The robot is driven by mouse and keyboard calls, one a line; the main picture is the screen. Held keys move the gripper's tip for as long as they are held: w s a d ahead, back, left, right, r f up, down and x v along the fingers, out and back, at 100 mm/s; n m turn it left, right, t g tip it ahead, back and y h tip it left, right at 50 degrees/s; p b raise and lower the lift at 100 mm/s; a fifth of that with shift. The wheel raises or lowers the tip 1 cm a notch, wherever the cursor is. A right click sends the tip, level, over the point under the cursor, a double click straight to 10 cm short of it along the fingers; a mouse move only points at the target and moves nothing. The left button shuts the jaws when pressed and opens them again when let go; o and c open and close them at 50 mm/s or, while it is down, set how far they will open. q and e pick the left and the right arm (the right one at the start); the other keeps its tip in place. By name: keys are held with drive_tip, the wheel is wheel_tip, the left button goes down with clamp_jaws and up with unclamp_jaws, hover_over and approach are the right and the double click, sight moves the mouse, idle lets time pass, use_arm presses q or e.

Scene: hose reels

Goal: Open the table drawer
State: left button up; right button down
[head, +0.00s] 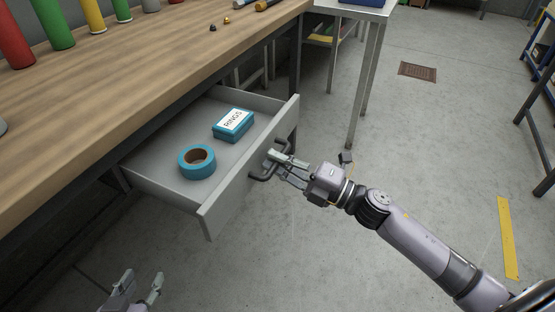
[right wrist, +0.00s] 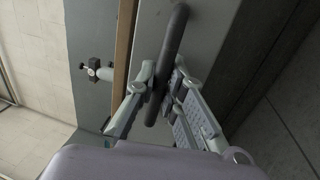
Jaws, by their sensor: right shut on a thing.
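The grey table drawer (head: 232,180) stands pulled out from under the wooden table (head: 150,75) in the head view. Its inside shows. My right gripper (head: 278,163) is at the drawer front, shut on the dark bar handle (head: 262,176). In the right wrist view the handle (right wrist: 172,50) runs between the fingers of the right gripper (right wrist: 160,90). My left gripper (head: 140,287) is at the bottom left of the head view, below the drawer and away from it. Its two fingers are apart with nothing between them.
In the drawer lie a blue tape roll (head: 197,162) and a blue box labelled RINGS (head: 233,124). Several coloured cylinders (head: 52,25) stand on the tabletop. A metal side table (head: 367,70) stands behind. The floor to the right is largely clear, with a yellow strip (head: 507,238).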

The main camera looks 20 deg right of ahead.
drive_tip(key=c, duration=1.7)
unclamp_jaws()
drive_tip(key=shift+o, duration=0.2)
drive_tip(key=v, duration=1.2)
drive_tip(key=shift+f, duration=0.1)
